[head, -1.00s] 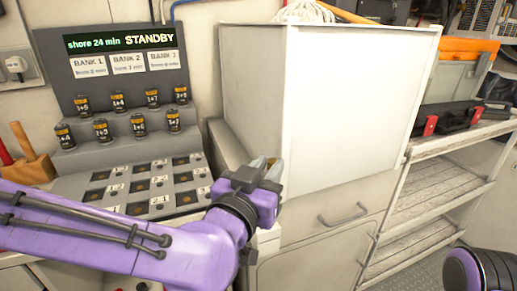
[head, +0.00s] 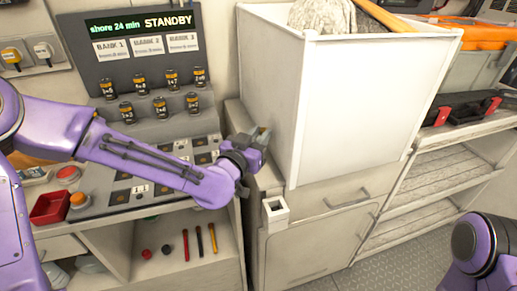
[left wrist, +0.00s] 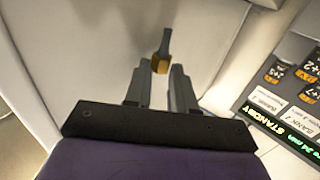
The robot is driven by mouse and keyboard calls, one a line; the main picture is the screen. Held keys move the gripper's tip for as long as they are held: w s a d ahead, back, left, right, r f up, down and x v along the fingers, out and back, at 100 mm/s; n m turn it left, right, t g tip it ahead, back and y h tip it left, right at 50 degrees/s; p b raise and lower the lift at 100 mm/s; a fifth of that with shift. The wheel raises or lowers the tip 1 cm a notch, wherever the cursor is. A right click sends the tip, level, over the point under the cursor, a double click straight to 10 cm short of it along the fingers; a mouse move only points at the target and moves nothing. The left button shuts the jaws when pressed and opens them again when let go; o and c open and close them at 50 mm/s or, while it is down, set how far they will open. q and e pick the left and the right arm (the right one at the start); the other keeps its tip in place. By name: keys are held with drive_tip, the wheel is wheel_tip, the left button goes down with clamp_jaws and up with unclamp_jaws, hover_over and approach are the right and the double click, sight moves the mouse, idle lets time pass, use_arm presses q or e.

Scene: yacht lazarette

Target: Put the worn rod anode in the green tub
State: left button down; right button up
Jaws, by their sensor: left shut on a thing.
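My left gripper (head: 258,141) reaches in from the left, in front of the left side of the tall white bin. In the left wrist view, my left gripper (left wrist: 160,69) is shut on the rod anode, a thin grey rod with a brass hex end (left wrist: 161,60). The brass end sits at the fingertips and the grey rod sticks out beyond them. In the head view the anode is too small to make out for certain. I cannot make out a green tub in either view. My right gripper is out of view; only part of that arm shows at lower right.
The white bin (head: 352,105) stands on a cabinet (head: 310,242). A battery panel (head: 140,60) with several cells is behind my arm. A red tray (head: 50,207) lies at left. Several small tools lie on a low shelf (head: 185,265). Slatted shelves (head: 425,185) are at right.

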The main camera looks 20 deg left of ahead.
use_arm(q)
wheel_tip(320, 180, down, 5)
drive_tip(key=shift+r, duration=0.15)
drive_tip(key=shift+w+a+f, duration=0.1)
drive_tip(key=shift+w+f, duration=0.15)
drive_tip(key=shift+s, duration=0.1)
drive_tip(key=shift+f, duration=0.15)
drive_tip(key=c, duration=1.2)
unclamp_jaws()
